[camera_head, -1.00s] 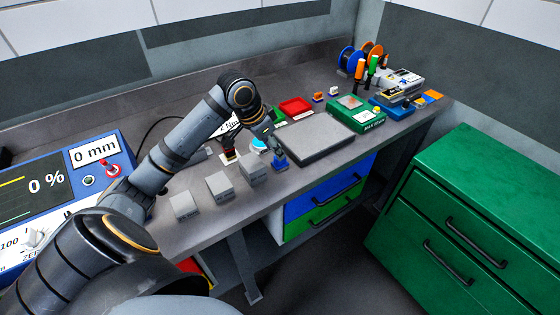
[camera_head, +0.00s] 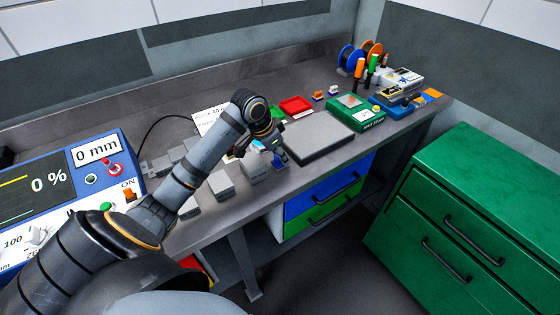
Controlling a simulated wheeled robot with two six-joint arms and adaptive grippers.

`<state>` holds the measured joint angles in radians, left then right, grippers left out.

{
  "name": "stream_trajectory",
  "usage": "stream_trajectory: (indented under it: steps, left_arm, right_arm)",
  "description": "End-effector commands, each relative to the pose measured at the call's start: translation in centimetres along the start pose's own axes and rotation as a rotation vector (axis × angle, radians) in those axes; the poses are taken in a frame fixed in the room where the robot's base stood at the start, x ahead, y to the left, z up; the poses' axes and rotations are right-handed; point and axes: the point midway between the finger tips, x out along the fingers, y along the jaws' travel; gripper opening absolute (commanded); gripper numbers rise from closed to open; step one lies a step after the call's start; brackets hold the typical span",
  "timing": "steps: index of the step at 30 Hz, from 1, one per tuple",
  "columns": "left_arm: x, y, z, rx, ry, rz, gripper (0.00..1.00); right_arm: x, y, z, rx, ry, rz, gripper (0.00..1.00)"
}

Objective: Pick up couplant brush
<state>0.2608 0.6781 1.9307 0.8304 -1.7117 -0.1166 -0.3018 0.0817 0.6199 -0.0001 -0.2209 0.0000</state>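My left arm reaches in from the left over the workbench. Its gripper (camera_head: 272,146) points down toward the bench front, just left of the flat grey plate. The fingers are small and dark, and I cannot tell whether they are apart or closed. A small blue item (camera_head: 279,161) shows right at the gripper's tip; I cannot tell whether it is touched or held. I cannot clearly make out the couplant brush; it may be hidden by the gripper. My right gripper is not in view.
Several grey blocks (camera_head: 222,185) stand along the bench front. The grey plate (camera_head: 318,138) lies to the right, with a red tray (camera_head: 295,105) behind it and a green case (camera_head: 356,112) beyond. A blue measuring unit (camera_head: 60,190) stands at left. A green drawer cabinet (camera_head: 480,215) stands at right.

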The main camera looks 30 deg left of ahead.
Motion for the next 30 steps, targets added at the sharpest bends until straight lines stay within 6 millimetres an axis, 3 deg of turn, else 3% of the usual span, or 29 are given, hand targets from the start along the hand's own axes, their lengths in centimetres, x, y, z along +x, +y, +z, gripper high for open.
stream_trajectory:
  steps: [4, 20, 30]
  left_arm:
    - [0.0, 0.0, 0.0, 0.0, -0.001, 0.0, 0.0]
    - [-0.3, 0.0, -0.1, 0.0, -0.001, 0.001, 0.0]
    - [-7.0, -0.1, -3.0, 0.0, 0.003, -0.002, 0.0]
  right_arm:
    - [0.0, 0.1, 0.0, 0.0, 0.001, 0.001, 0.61]
    - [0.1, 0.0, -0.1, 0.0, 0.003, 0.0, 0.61]
    - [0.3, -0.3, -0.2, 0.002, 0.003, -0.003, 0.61]
